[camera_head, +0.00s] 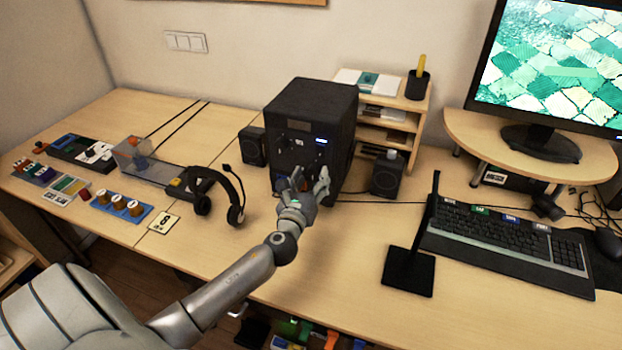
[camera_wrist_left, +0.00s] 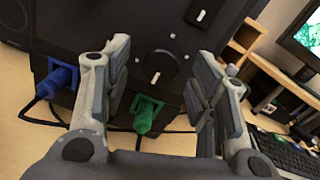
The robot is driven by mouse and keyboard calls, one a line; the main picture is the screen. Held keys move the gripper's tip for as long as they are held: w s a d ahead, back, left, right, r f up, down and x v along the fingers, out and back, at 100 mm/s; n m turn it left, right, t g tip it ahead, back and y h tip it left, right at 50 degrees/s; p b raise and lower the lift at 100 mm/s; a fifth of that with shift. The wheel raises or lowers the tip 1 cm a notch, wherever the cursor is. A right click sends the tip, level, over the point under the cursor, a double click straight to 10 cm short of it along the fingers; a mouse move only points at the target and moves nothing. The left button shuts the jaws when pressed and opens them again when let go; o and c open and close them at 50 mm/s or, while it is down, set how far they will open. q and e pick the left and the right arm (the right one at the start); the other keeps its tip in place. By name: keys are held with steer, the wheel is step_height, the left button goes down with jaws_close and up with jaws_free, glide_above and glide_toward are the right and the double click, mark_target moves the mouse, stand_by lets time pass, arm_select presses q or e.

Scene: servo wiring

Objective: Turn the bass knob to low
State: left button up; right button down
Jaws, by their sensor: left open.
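A black speaker box (camera_head: 283,109) stands at the back middle of the desk. In the left wrist view its front panel (camera_wrist_left: 110,18) carries a round black knob (camera_wrist_left: 158,68) with a white pointer line tilted toward the lower left. A black control with a white mark (camera_wrist_left: 201,15) sits above it to the right. I cannot read any label, so which one is the bass knob is unclear. My left gripper (camera_head: 307,183) is open in front of the panel. In the left wrist view its fingers (camera_wrist_left: 163,62) flank the round knob, apart from it. My right gripper is not in view.
A blue plug (camera_wrist_left: 61,79) and a green plug (camera_wrist_left: 147,115) sit low on the panel, close to the fingers. Small speakers (camera_head: 253,146) (camera_head: 387,175) flank the box. A headset (camera_head: 235,200) lies left; a keyboard (camera_head: 500,240) lies right.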

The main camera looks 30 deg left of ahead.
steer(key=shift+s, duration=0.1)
arm_select(q)
steer(key=c, duration=1)
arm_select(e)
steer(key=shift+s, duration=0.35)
